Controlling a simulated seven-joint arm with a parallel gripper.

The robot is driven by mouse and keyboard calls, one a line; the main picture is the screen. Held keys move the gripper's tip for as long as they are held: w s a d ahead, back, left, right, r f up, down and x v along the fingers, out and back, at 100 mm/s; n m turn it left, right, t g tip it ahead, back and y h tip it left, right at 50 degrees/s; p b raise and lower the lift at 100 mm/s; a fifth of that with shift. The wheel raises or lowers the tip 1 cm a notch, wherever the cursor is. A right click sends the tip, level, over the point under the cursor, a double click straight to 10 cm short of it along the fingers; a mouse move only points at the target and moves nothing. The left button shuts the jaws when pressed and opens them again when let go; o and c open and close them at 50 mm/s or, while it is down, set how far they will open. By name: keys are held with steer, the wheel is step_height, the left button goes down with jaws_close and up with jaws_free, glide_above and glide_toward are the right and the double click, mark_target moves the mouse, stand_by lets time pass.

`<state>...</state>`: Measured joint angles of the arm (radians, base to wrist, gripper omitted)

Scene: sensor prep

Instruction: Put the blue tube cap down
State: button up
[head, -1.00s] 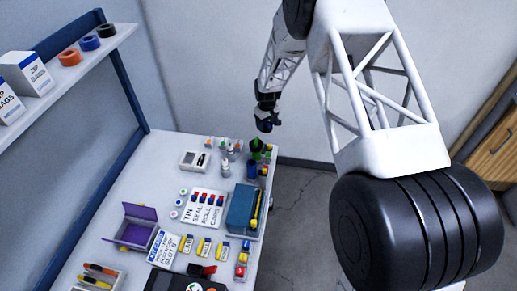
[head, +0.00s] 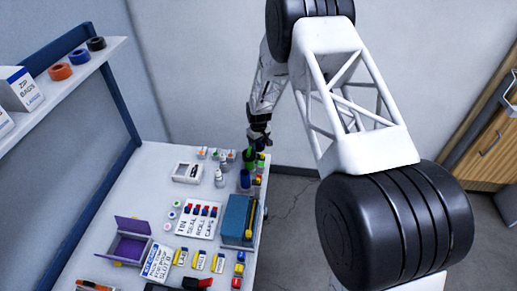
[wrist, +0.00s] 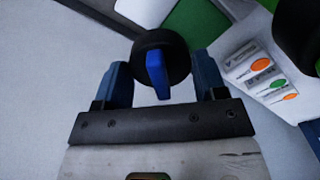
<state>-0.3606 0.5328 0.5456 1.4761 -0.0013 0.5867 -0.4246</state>
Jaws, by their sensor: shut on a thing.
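My gripper (head: 259,145) is low over the far right corner of the white table in the head view. In the wrist view its two blue fingers (wrist: 163,78) stand on either side of a dark round piece with a raised blue part, the blue tube cap (wrist: 157,75). The gripper is shut on it. The underside of the cap and what lies directly beneath it are hidden. In the head view the cap cannot be made out at the gripper's tip.
A green item (head: 249,154) and a dark blue cylinder (head: 245,179) stand close to the gripper. A white bottle (head: 219,178) and a blue box (head: 237,218) are nearby. A white card with orange and green spots (wrist: 260,75) lies right of the fingers. The table's right edge is close.

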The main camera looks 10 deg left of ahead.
mark_target(259, 148)
steer(key=shift+f, duration=1.85)
steer(key=shift+f, duration=0.15)
steer(key=o, duration=0.9)
steer(key=shift+r, duration=6.15)
